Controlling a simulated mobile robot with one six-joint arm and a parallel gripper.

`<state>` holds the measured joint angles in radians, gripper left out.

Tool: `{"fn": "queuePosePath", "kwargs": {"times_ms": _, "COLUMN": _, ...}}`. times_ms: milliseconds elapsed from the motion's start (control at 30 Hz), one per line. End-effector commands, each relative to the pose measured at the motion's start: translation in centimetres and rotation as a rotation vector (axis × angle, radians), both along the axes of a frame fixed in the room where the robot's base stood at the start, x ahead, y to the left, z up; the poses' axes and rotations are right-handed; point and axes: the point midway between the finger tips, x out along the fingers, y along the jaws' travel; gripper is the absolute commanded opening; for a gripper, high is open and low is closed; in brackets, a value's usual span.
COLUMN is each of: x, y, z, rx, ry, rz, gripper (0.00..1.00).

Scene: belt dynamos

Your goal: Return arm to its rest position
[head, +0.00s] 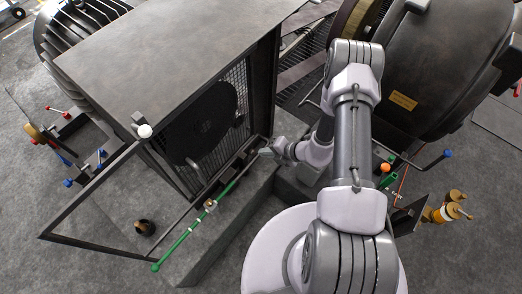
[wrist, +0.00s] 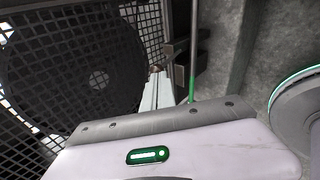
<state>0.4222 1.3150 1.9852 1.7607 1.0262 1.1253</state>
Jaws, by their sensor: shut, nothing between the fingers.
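My arm reaches from the pale base in the lower middle of the head view up and then down to the left. My gripper (head: 265,151) is at the right edge of the mesh-fronted machine housing (head: 262,95), close to the upper end of a long green rod (head: 192,232). I cannot tell whether it touches the rod. In the wrist view the pale fingers (wrist: 157,88) are together and empty, between the mesh guard (wrist: 145,20) and the green-tipped rod (wrist: 193,85). The gripper body covers the lower part of that view.
An open frame door (head: 88,192) with a white knob (head: 145,131) stands out to the left of the housing. A large dark drum (head: 430,70) is close to the right of my arm. A small dark cup (head: 145,227) sits on the floor. Open floor lies at lower right.

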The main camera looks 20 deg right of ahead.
Motion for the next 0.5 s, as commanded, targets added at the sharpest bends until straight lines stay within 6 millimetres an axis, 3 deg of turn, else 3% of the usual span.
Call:
{"fn": "queuePosePath", "kwargs": {"times_ms": 200, "x": -3.0, "y": -3.4, "z": 5.2, "rx": 0.0, "ry": 0.0, "rz": -0.004, "gripper": 0.0}}
{"fn": "queuePosePath", "kwargs": {"times_ms": 333, "x": -4.2, "y": -4.6, "z": 6.8, "rx": -0.001, "ry": 0.0, "rz": -0.002, "gripper": 0.0}}
{"fn": "queuePosePath", "kwargs": {"times_ms": 500, "x": -4.8, "y": -5.2, "z": 7.5, "rx": 0.0, "ry": 0.001, "rz": 0.001, "gripper": 0.0}}
